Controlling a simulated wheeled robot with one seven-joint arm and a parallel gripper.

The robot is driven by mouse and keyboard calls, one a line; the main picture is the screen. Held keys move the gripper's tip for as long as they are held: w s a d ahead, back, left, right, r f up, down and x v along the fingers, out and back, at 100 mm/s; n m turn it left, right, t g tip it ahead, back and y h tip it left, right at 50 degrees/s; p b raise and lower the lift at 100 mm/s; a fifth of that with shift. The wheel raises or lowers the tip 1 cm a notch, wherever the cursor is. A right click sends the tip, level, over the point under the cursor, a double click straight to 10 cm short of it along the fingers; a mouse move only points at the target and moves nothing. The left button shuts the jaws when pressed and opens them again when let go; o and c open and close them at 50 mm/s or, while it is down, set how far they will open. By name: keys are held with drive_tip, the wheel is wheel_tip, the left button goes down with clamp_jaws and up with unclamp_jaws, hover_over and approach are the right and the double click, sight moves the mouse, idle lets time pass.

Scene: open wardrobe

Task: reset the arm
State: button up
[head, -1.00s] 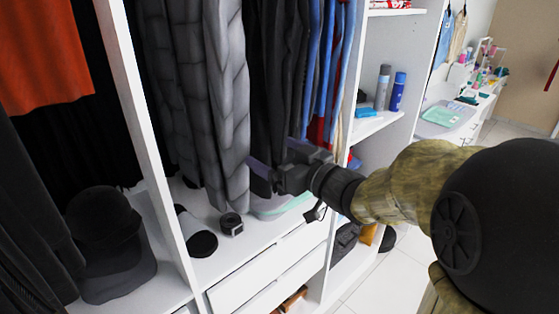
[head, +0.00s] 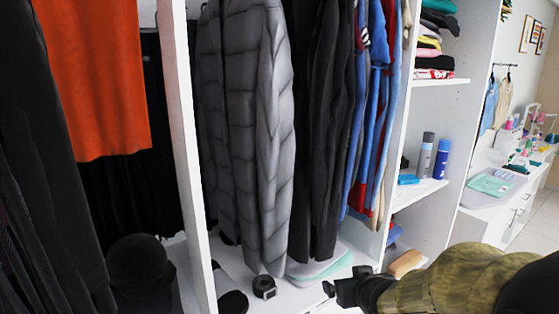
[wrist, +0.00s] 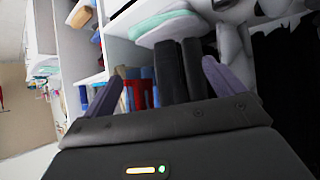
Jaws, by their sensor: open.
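My gripper (head: 342,290) is low in the head view, in front of the wardrobe's lower shelf, with my arm reaching in from the lower right. In the wrist view, its two purple-grey fingers (wrist: 160,85) stand wide apart with nothing between them. Hanging dark and blue clothes show beyond the fingers. The wrist view is turned on its side or over, so the shelf appears above the clothes. The gripper appears apart from the clothes.
A grey puffer jacket (head: 245,130) and dark trousers (head: 325,130) hang in the middle bay. A rolled black belt (head: 264,287) and folded pale green cloth (head: 322,266) lie below. White uprights (head: 187,150) divide the bays. Spray cans (head: 443,159) stand on a right shelf. Floor shows far right.

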drive_tip(key=s+a+f+m+g, duration=0.1)
drive_tip(key=s+f+g, duration=0.7)
drive_tip(key=s, duration=0.5)
wheel_tip(320, 180, down, 2)
drive_tip(key=shift+s+f+h, duration=0.1)
drive_tip(key=shift+s+h, duration=0.3)
idle(0.9)
